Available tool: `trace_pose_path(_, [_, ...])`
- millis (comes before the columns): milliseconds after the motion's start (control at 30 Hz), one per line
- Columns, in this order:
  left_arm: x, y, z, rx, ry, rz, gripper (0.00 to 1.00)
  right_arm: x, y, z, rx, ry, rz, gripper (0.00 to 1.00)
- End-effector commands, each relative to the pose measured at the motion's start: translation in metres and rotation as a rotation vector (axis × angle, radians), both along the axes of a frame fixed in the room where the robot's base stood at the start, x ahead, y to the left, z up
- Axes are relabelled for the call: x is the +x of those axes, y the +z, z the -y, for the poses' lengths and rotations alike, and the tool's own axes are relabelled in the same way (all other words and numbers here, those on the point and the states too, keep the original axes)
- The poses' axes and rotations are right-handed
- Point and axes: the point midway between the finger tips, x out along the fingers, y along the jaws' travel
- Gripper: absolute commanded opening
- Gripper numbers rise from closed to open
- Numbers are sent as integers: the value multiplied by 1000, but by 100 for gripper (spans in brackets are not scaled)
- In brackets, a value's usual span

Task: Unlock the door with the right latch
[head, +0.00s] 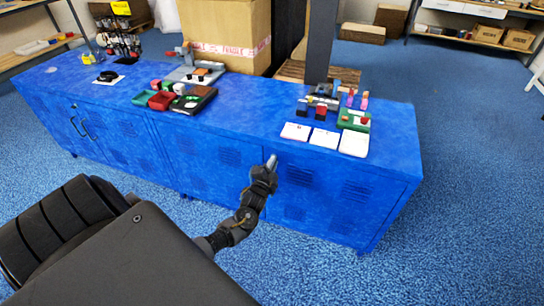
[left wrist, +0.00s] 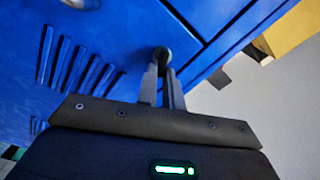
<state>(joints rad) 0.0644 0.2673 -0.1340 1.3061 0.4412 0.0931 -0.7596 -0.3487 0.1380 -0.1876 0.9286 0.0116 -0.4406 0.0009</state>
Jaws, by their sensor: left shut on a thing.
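The long blue cabinet (head: 200,139) has louvred doors along its front. My left gripper (head: 271,163) is at the upper left of the rightmost louvred door (head: 318,196). In the left wrist view, the fingers of my left gripper (left wrist: 162,72) are closed together on a round grey latch knob (left wrist: 162,54) on the blue front, close to a dark door seam. The fingers hide part of the knob, so its turned position cannot be told. In the head view the knob is hidden by the gripper. My right gripper is in neither view.
Dark handles (head: 75,127) are on the left doors. The blue floor right of the cabinet (head: 465,150) is clear.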

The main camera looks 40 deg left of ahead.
Motion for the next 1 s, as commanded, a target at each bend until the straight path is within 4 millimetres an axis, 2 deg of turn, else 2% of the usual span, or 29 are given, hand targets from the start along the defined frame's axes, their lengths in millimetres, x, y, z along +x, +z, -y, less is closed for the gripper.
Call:
trace_pose_path(200, [1, 0, 1, 179, -1, -62, 0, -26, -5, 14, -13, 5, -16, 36])
trace_pose_path(467, [1, -3, 2, 340, -2, -118, 0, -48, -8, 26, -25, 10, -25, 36])
trace_pose_path(1000, [1, -6, 2, 454, -1, -158, 0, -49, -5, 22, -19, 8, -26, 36])
